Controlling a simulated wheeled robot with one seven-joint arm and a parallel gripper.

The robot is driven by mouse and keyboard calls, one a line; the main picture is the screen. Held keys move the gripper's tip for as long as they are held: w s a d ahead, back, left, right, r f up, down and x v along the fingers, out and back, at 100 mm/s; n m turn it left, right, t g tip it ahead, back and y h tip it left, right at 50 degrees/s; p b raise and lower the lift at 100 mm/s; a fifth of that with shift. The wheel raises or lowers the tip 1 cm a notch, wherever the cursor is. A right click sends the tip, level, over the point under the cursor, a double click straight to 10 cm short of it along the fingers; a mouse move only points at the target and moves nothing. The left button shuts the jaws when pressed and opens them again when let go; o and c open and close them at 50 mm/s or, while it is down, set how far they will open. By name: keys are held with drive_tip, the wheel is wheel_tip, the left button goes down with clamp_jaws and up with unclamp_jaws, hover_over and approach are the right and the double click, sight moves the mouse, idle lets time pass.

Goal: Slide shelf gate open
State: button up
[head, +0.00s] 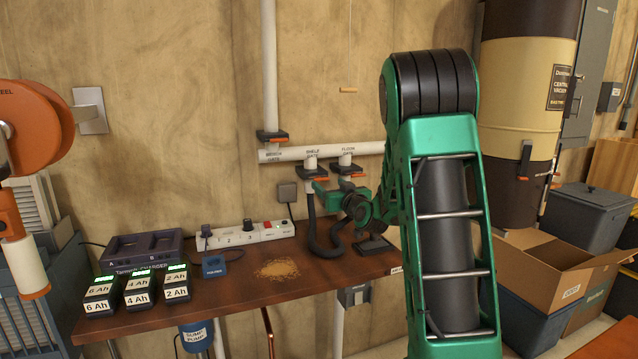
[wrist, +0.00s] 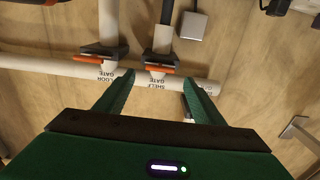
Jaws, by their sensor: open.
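The shelf gate (head: 309,171) is a dark block with an orange slide tab, on the short branch below the white wall pipe. It also shows in the wrist view (wrist: 158,58), where the labels appear upside down. My gripper (wrist: 158,77) is open and empty. In the wrist view its green fingers lie on either side of the shelf gate's orange tab (wrist: 152,72); I cannot tell whether they touch it. In the head view my gripper (head: 322,187) is just below and in front of the gate, and partly covers it.
The floor gate (head: 346,168) is close to the right, and the bench gate (head: 270,136) is up to the left. Dark hoses (head: 313,228) hang below. The bench (head: 230,296) holds a charger (head: 143,250), batteries, a power strip (head: 245,235) and sawdust (head: 278,269).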

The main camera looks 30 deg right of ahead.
sight(322, 179)
drive_tip(key=x, duration=0.7)
drive_tip(key=shift+w, duration=0.45)
